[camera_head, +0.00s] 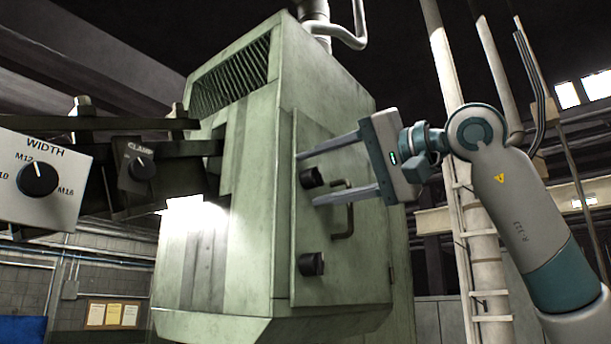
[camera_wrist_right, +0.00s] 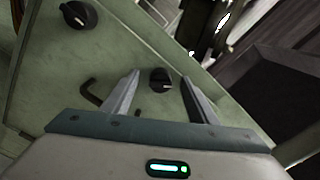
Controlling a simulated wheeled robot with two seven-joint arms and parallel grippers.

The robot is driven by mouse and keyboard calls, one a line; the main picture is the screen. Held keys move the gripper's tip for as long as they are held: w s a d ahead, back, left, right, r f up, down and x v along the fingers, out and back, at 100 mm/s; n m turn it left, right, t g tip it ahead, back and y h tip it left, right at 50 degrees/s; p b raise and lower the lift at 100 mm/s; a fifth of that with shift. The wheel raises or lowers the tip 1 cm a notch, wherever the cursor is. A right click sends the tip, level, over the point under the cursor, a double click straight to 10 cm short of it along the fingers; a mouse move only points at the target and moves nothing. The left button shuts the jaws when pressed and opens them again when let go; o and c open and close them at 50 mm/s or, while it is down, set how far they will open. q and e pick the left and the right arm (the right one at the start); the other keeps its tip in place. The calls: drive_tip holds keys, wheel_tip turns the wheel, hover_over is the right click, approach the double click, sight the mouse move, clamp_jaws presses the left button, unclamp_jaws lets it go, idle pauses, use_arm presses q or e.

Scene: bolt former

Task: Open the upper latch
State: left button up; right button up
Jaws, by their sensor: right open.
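The upper latch (camera_head: 311,177) is a black round knob on the green door (camera_head: 368,262) of the machine. My right gripper (camera_head: 307,179) is open, with its two fingers reaching from the right toward the door, one above and one below the upper latch. In the right wrist view the upper latch (camera_wrist_right: 160,79) shows between the open fingers (camera_wrist_right: 160,74), with nothing held. Whether a finger touches it I cannot tell. The lower latch (camera_head: 311,264), a similar black knob, sits below; it also shows in the right wrist view (camera_wrist_right: 77,14). My left gripper is not in view.
A dark bar handle (camera_head: 343,210) stands out from the door close to the lower finger. Control boxes with a WIDTH dial (camera_head: 39,180) and a CLAMP dial (camera_head: 142,168) are at the left. A pale pole (camera_head: 478,230) rises behind my right arm.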

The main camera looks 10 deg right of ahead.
drive_tip(key=shift+r+n, duration=0.1)
drive_tip(key=shift+n, duration=0.5)
drive_tip(key=n, duration=0.4)
drive_tip(key=shift+c, duration=0.3)
